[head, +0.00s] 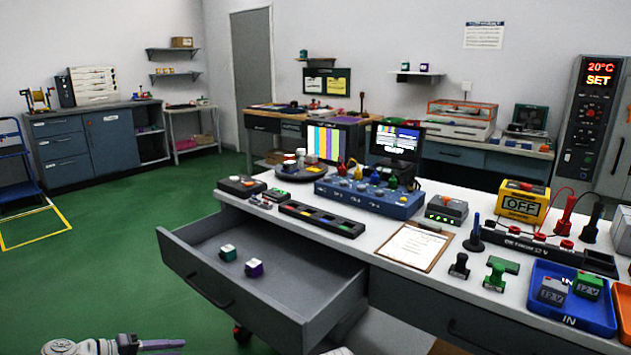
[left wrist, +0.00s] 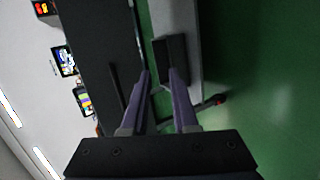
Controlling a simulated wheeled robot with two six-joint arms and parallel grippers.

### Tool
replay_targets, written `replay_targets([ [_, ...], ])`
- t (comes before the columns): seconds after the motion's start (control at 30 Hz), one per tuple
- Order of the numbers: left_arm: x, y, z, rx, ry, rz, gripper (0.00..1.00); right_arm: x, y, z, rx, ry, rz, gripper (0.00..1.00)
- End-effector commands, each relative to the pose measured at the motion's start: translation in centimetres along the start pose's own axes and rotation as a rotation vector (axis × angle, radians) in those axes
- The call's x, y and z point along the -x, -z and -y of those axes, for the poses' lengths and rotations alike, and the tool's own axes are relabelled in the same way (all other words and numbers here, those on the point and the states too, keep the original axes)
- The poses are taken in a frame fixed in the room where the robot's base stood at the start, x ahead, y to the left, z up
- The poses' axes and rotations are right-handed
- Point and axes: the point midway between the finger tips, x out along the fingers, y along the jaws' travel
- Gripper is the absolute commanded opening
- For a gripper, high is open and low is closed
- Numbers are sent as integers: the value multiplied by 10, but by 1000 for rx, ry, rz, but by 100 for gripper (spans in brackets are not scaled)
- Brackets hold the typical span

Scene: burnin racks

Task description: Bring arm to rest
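My left gripper (head: 160,345) shows at the bottom left edge of the head view, low over the green floor and in front of the open drawer, apart from it. In the left wrist view, its two purple fingers (left wrist: 160,72) are spread with a gap between them, and I see nothing held. Most of the left arm is out of frame. My right gripper is not in either view.
The grey drawer (head: 340,298) of the workbench (head: 365,247) stands pulled out, with two small blocks (head: 254,267) inside. The bench top holds a clipboard (head: 413,246), a blue switch box (head: 370,202) and a blue tray (head: 545,309).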

Motion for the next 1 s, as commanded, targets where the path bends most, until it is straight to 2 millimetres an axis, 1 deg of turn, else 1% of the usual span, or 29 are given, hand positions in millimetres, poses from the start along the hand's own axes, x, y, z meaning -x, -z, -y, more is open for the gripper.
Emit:
replay_targets([
  [0.03, -16, -11, 0, -16, 35, 34, 27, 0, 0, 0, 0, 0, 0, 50],
  [0.17, -59, -44, 5, -71, 164, 133, 27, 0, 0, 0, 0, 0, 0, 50],
  [0.2, -74, -57, 8, -96, 213, 170, 27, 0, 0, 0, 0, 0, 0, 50],
  [0.27, -96, -78, 12, -140, 295, 226, 27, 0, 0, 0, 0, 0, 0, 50],
  [0.3, -108, -93, 16, -173, 350, 262, 27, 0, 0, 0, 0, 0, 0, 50],
  [0.4, -134, -127, 24, -261, 484, 343, 27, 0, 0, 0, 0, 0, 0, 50],
  [0.5, -154, -159, 33, -362, 616, 414, 27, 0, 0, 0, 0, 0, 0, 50],
  [0.6, -167, -188, 41, -474, 744, 472, 27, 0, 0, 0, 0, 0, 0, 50],
  [0.7, -174, -211, 46, -584, 857, 513, 27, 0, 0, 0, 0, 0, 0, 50],
  [0.8, -178, -228, 49, -679, 945, 538, 27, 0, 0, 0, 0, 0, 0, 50],
  [1.0, -182, -250, 49, -840, 1076, 560, 27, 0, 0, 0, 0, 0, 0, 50],
])
